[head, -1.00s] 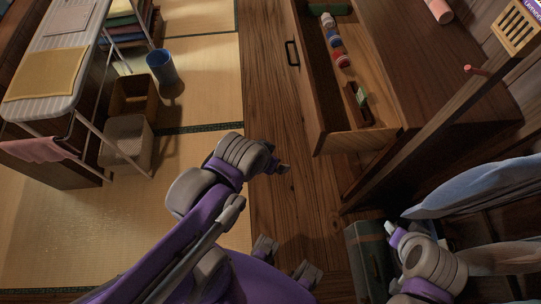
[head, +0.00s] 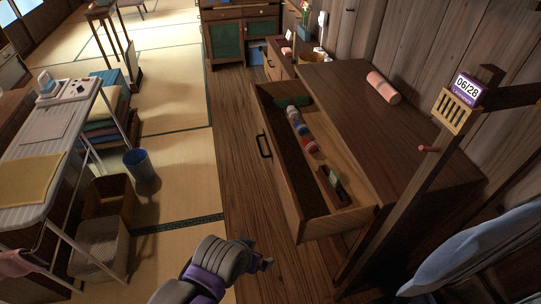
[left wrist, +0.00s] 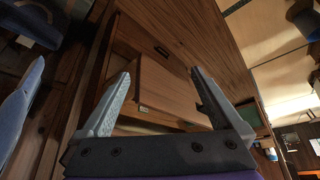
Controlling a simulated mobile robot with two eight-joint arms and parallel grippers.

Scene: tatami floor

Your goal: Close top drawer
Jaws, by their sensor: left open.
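The top drawer (head: 345,226) of the brown wooden dresser (head: 400,120) is pulled well out, with its inside exposed. Its dark handle (head: 263,146) is on the front face, at the drawer's left in the head view. My left gripper (head: 267,262) is low in the head view, below the drawer's near corner and apart from the handle. In the left wrist view my left gripper's two fingers (left wrist: 160,74) are spread with nothing between them. Wooden furniture panels (left wrist: 168,92) show beyond the fingers. My right gripper is out of view.
Rolled items (head: 300,130) and a small green item (head: 334,180) lie in the drawer. A pink roll (head: 383,87) lies on the dresser top. A wooden post (head: 400,200) stands at the right. Left are a blue bin (head: 141,166) and baskets (head: 108,205). The floorboards left of the drawer are clear.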

